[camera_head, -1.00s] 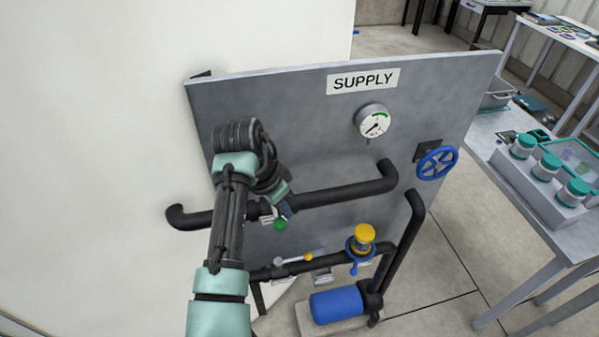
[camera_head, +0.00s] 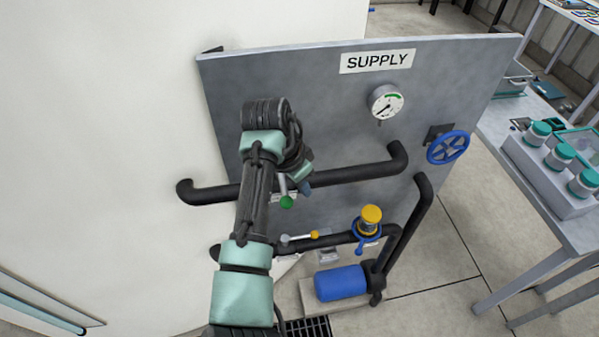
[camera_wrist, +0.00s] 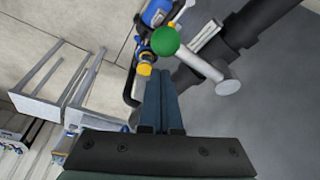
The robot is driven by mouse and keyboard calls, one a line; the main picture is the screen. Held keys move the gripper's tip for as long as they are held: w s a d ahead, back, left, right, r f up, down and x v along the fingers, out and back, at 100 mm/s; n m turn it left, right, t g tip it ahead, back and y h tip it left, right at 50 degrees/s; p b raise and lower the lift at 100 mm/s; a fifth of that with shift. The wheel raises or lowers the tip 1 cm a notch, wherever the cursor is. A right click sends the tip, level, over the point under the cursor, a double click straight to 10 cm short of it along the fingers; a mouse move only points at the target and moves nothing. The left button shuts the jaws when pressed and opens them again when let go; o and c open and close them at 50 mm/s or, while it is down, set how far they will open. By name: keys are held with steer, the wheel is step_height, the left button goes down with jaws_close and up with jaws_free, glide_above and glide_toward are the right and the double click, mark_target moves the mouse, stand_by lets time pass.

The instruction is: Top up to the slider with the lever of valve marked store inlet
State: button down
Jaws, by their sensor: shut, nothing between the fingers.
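A lever with a green ball knob (camera_head: 287,202) and a pale metal rod sits on the upper black pipe (camera_head: 355,174). A small white label by it is too small to read, so I cannot confirm "store inlet". In the wrist view the green knob (camera_wrist: 165,40) hangs just beyond my fingertips, its rod running right to a round hub (camera_wrist: 228,86). My gripper (camera_wrist: 163,74) is shut and empty, apparently apart from the knob. In the head view my gripper (camera_head: 307,187) is just right of the knob, partly hidden by my wrist. No slider is recognisable.
The grey SUPPLY panel (camera_head: 300,85) carries a gauge (camera_head: 386,103) and blue handwheel (camera_head: 448,147). Below are an orange-knobbed lever (camera_head: 314,234), a yellow-capped blue fitting (camera_head: 370,219) and a blue pump (camera_head: 341,283). A table (camera_head: 560,215) stands right; a white wall-like surface (camera_head: 100,120) fills the left.

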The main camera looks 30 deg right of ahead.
steer(key=d+b+v, duration=0.1)
steer(key=b+v, duration=0.1)
steer(key=v, duration=0.7)
steer(key=shift+w+r, duration=0.35)
steer(key=shift+w, duration=0.2)
steer(key=shift+d, duration=0.1)
